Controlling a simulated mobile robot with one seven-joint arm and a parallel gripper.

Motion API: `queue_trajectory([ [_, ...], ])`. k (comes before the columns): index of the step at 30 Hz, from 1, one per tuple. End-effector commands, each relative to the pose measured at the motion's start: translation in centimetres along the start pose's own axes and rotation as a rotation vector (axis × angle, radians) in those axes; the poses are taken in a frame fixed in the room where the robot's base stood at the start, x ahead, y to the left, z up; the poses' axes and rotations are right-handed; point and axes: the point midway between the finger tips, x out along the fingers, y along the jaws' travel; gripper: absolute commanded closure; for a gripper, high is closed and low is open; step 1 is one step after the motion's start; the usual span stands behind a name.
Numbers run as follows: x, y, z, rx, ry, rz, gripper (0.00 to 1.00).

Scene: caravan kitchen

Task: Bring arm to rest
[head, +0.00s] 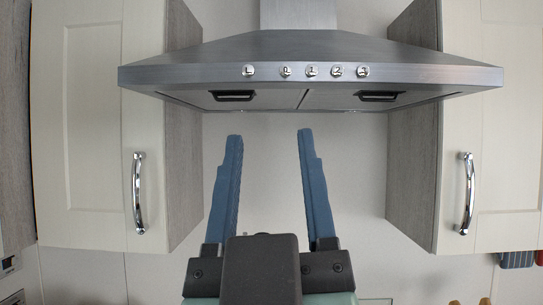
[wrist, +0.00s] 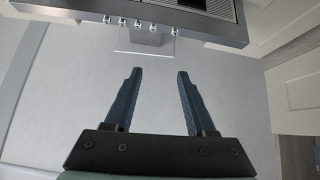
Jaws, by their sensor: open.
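My gripper (head: 270,135) shows in the lower middle of the head view, with its two blue fingers pointing up and spread apart. Nothing is between the fingers. It also shows in the wrist view (wrist: 159,72), open and empty in front of a pale wall. In the head view the fingertips are below the underside of the steel range hood (head: 310,72) in the picture, with a visible gap. The hood also shows at the top of the wrist view (wrist: 185,28).
A cream cabinet with a chrome handle (head: 138,193) hangs left of the hood, and another with a handle (head: 467,193) hangs right. Pale wall (head: 270,190) shows between them. Small partly cut-off items, one blue and red (head: 517,260), show at the lower right.

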Motion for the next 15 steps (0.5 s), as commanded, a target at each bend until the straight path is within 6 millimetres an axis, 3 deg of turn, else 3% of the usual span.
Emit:
queue_trajectory([
  [1,-0.2,0.2,-1.3,0.041,0.041,0.008,0.44],
  [5,-0.4,0.5,-2.9,0.096,0.09,0.015,0.44],
  [15,-0.9,0.4,-2.3,0.102,0.09,0.015,0.44],
])
